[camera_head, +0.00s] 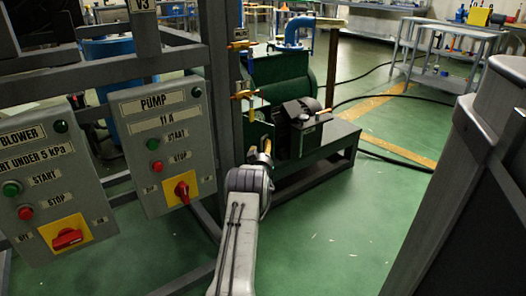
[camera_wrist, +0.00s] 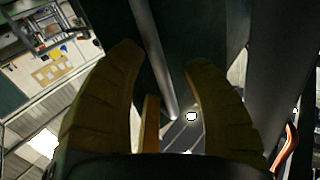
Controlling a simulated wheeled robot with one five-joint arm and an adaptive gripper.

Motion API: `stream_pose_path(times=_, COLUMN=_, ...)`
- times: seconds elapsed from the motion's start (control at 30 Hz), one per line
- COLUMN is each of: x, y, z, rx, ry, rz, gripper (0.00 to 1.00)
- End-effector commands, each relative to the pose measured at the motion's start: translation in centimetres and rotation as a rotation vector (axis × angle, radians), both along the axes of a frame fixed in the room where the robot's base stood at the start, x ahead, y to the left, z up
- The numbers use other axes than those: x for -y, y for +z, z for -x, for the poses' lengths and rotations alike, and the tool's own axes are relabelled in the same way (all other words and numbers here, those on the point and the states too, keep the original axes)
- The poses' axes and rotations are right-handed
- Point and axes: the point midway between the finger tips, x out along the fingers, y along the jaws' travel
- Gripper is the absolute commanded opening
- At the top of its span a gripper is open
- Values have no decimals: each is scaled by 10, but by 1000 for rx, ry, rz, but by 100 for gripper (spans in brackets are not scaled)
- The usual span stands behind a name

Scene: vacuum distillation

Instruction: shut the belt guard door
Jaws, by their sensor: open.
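A dark box-like guard (camera_head: 302,132) sits on the front of the green pump in the head view. A thin greyish plate (camera_head: 260,132) stands out at its left side; it looks like the guard's open door, but I cannot be sure. My gripper (camera_head: 265,148) is just below and in front of this plate, small and partly hidden by my wrist. In the wrist view my gripper (camera_wrist: 160,55) has its two yellow-brown fingers spread apart. A thin yellow-edged strip (camera_wrist: 151,123) shows between them; contact cannot be told. A grey bar (camera_wrist: 152,55) passes beyond.
The grey frame post (camera_head: 220,90) stands close left of my arm, with the PUMP panel (camera_head: 162,150) and BLOWER panel (camera_head: 48,185) on it. Brass-coloured valve handles (camera_head: 243,95) stick out above the plate. Green floor is clear on the right, before a large grey body (camera_head: 485,130).

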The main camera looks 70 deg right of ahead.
Motion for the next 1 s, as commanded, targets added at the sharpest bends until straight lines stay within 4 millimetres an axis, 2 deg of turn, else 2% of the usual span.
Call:
stream_pose_path(times=0.07, x=0, y=0, z=0, rx=0, ry=0, rz=0, gripper=44)
stream_pose_path(times=0.57, x=0, y=0, z=0, rx=0, ry=0, rz=0, gripper=0)
stream_pose_path(times=1.0, x=0, y=0, z=0, rx=0, ry=0, rz=0, gripper=0)
